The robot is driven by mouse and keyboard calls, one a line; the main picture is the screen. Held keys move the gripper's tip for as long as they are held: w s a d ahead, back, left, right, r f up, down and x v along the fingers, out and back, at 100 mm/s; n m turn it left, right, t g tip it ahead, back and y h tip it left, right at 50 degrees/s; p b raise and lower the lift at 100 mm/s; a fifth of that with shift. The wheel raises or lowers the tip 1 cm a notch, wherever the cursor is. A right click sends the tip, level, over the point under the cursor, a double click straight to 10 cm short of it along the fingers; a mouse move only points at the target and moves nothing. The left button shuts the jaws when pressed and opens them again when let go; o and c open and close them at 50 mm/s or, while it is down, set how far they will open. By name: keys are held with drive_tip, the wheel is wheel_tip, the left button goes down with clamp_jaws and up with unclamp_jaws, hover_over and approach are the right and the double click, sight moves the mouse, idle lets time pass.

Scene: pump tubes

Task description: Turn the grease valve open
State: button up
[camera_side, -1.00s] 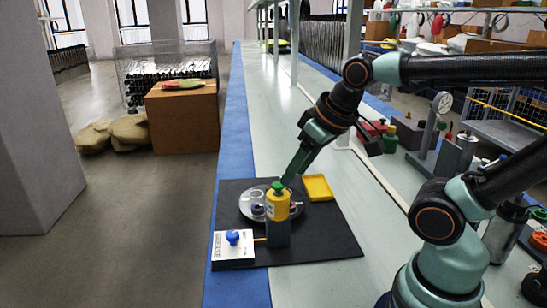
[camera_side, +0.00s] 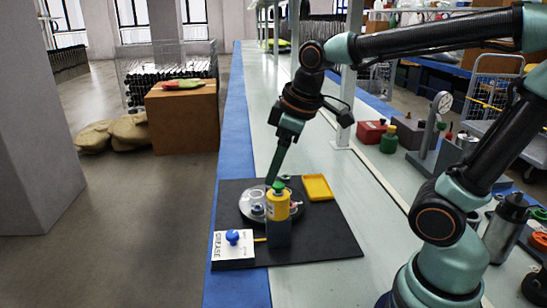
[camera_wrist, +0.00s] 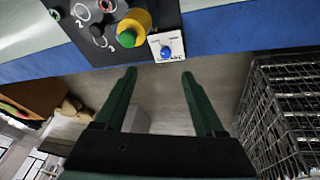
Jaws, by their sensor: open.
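The grease valve is a white box (camera_side: 233,260) lettered GREASE with a round blue knob (camera_side: 233,237) on top, at the front left corner of the black mat. In the wrist view the blue knob (camera_wrist: 166,53) shows on its white plate, just beyond and between my fingertips. My gripper (camera_wrist: 158,73) is open and empty there, its two green fingers spread apart. In the side view my gripper (camera_side: 271,180) points down behind the yellow canister, apart from the valve; its tips are partly hidden. I cannot tell which way the knob is turned.
A yellow canister (camera_side: 277,208) with a green cap stands on a dark block beside the valve. Behind it are a round clear dish (camera_side: 250,204) and a yellow tray (camera_side: 318,187). The black mat (camera_side: 325,245) is bare at its front right.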

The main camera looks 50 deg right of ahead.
drive_tip(key=w+a+f+n+g, duration=0.2)
drive_tip(key=w+f+n, duration=0.1)
drive_tip(key=w+n, duration=0.45)
drive_tip(key=n+g, duration=0.2)
drive_tip(key=n, duration=0.4)
approach(232, 233)
drive_tip(key=shift+m, duration=0.25)
wheel_tip(232, 233, down, 9)
drive_tip(key=shift+a+r, duration=0.1)
drive_tip(key=shift+r, duration=0.1)
clamp_jaws()
